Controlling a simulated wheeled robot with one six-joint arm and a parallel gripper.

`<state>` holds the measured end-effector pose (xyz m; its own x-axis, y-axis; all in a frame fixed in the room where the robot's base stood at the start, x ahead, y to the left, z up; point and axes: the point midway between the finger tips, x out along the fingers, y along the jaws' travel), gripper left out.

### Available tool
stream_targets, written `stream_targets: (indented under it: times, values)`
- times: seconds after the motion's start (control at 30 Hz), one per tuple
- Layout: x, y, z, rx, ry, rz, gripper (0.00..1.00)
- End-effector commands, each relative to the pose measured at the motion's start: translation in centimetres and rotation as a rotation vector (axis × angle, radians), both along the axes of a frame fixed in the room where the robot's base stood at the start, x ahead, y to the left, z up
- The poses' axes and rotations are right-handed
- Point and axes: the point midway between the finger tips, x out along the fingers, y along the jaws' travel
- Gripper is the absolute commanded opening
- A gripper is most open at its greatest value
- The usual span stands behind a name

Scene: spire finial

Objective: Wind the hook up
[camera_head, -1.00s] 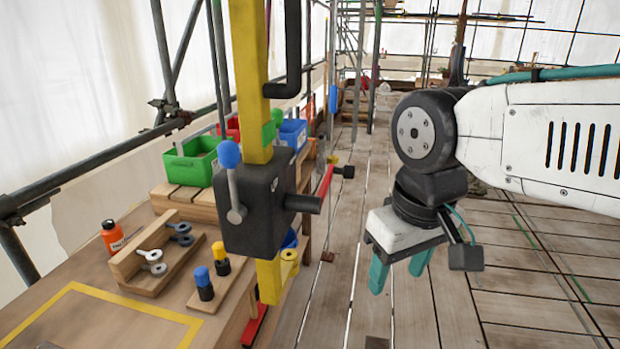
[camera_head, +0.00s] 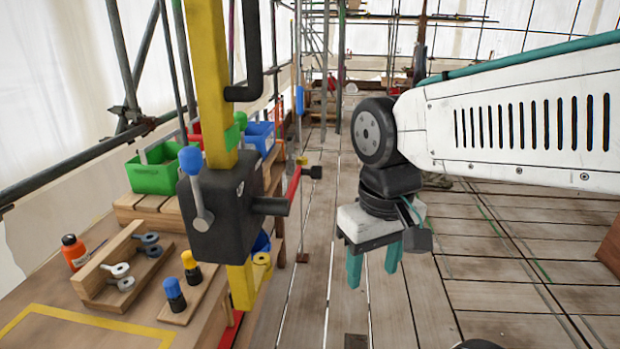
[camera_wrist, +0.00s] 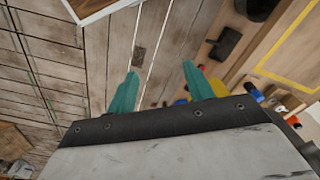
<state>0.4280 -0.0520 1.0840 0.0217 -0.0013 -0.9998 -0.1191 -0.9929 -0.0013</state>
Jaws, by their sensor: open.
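The winch is a dark box (camera_head: 215,215) on a yellow post (camera_head: 208,80). A shaft (camera_head: 270,206) sticks out of its right side. A red crank arm (camera_head: 293,187) rises from the shaft's end to a black handle (camera_head: 314,172). A lever with a blue ball (camera_head: 190,160) is on the box's near face. My gripper (camera_head: 373,270) hangs right of the crank and lower in the picture, apart from it, with teal fingers open and empty. Its spread fingers also show in the wrist view (camera_wrist: 160,72). I cannot make out the hook for certain.
The bench (camera_head: 60,300) at lower left holds an orange bottle (camera_head: 74,252), a wooden rack (camera_head: 105,285) with grey ring-ended parts, and blue- and yellow-topped pegs. A green bin (camera_head: 155,175) and a blue bin (camera_head: 258,138) stand behind. Plank floor (camera_head: 500,280) is open at right.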

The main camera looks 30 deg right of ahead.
Motion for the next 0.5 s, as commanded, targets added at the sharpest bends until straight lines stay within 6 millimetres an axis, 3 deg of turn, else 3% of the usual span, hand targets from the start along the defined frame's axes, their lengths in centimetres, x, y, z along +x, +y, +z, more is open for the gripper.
stream_targets:
  times: [0.27, 0.5]
  values:
    - [4.4, -1.7, -3.3, 0.332, 0.25, -0.425, 0.52]
    - [11.0, -3.9, -4.5, 0.779, 0.4, -0.872, 0.52]
